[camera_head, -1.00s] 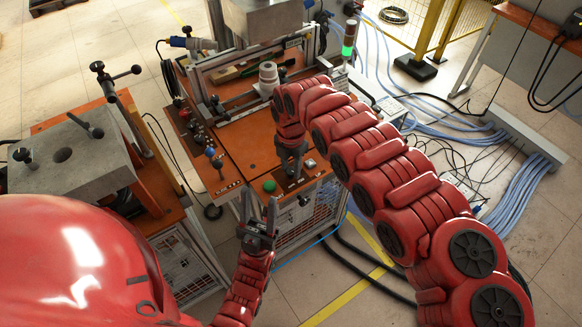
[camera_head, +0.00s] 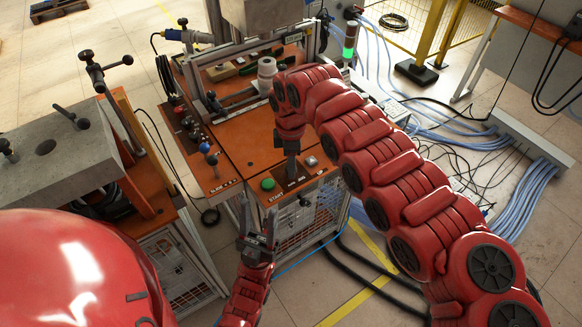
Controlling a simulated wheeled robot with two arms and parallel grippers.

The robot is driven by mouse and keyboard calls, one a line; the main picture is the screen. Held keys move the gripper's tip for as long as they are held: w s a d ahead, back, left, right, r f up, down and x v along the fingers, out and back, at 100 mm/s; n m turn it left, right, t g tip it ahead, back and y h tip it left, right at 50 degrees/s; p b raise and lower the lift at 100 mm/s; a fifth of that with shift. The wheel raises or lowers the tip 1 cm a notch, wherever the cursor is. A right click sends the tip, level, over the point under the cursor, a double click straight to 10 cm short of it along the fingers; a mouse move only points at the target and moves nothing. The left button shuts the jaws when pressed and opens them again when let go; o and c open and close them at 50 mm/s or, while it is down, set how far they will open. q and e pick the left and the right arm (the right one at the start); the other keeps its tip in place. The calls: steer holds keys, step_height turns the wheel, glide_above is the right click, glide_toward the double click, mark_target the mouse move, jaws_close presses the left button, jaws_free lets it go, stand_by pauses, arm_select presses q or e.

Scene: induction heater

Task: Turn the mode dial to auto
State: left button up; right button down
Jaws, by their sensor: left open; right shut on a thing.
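The control panel (camera_head: 327,173) is on the front edge of the orange table, with a green start button (camera_head: 267,184) at its left and a pale button (camera_head: 311,160) marked UP at its right. The mode dial sits between them, hidden by my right gripper (camera_head: 291,176). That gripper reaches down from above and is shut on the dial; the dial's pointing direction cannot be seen. My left gripper (camera_head: 257,221) is open and empty, pointing up, low in front of the machine and apart from the panel.
A grey cylinder (camera_head: 266,72) stands on the table behind my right wrist. A blue-topped lever (camera_head: 207,151) is left of the panel. A signal lamp (camera_head: 349,43) glows green at the back. Another bench (camera_head: 48,146) stands at left. Cables lie on the floor at right.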

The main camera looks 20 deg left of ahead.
steer(key=shift+f+m+b, duration=0.1)
steer(key=shift+m+b, duration=0.25)
steer(key=shift+m, duration=0.55)
steer(key=c, duration=0.5)
jaws_free()
step_height(320, 180, up, 18)
steer(key=p, duration=0.1)
steer(key=shift+f, duration=0.15)
